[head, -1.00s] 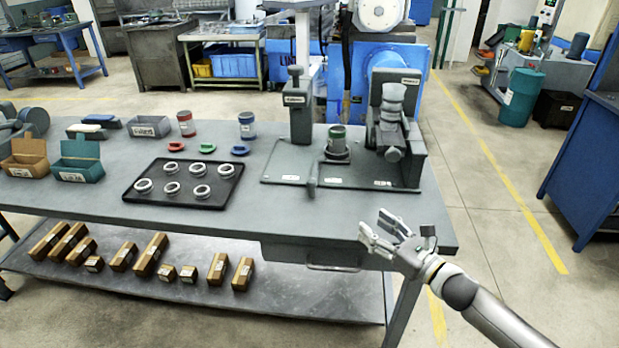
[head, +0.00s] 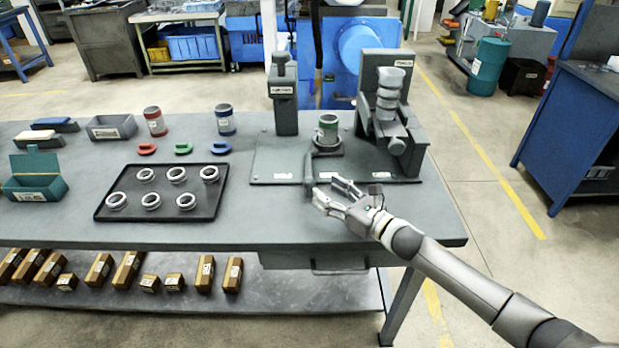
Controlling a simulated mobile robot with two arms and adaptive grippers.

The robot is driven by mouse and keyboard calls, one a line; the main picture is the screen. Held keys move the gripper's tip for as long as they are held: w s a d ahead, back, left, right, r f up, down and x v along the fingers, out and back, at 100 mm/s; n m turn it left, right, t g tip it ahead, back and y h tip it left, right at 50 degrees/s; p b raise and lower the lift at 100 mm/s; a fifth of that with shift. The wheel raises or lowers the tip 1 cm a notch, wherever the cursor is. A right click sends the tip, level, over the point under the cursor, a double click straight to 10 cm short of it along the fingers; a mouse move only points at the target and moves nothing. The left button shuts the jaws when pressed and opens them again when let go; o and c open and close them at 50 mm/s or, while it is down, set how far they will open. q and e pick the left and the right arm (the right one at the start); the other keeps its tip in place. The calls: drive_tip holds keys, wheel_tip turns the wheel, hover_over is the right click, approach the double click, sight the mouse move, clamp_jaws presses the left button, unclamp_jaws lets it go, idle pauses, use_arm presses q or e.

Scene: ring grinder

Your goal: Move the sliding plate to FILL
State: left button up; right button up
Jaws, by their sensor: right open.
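The ring grinder (head: 395,110) stands at the back right of the workbench on a grey base plate (head: 265,165) with small white labels along its front. A dark upright handle (head: 308,168) sticks up at the base's front edge. A green-banded cup (head: 328,127) sits on a round dark holder (head: 327,147) on the base. The labels are too small to read, so I cannot tell at which one the sliding plate stands. My right gripper (head: 327,190) is open and empty, just in front of the base, close to the handle's lower right. My left gripper is not in view.
A black tray (head: 100,212) with several metal rings lies left of the base. Red (head: 154,121) and blue (head: 225,120) cups stand behind it, with coloured rings before them. A grey post (head: 284,100) rises from the base's left. The bench's front strip is clear.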

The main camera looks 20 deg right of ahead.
sight(314, 183)
drive_tip(key=x, duration=0.6)
drive_tip(key=shift+p, duration=0.35)
drive_tip(key=shift+w+a, duration=0.15)
drive_tip(key=shift+w, duration=0.05)
drive_tip(key=shift+w+a, duration=0.15)
drive_tip(key=shift+w, duration=0.2)
drive_tip(key=shift+f, duration=0.1)
drive_tip(key=shift+c, duration=0.7)
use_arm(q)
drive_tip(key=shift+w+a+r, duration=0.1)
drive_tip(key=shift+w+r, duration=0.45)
use_arm(e)
clamp_jaws()
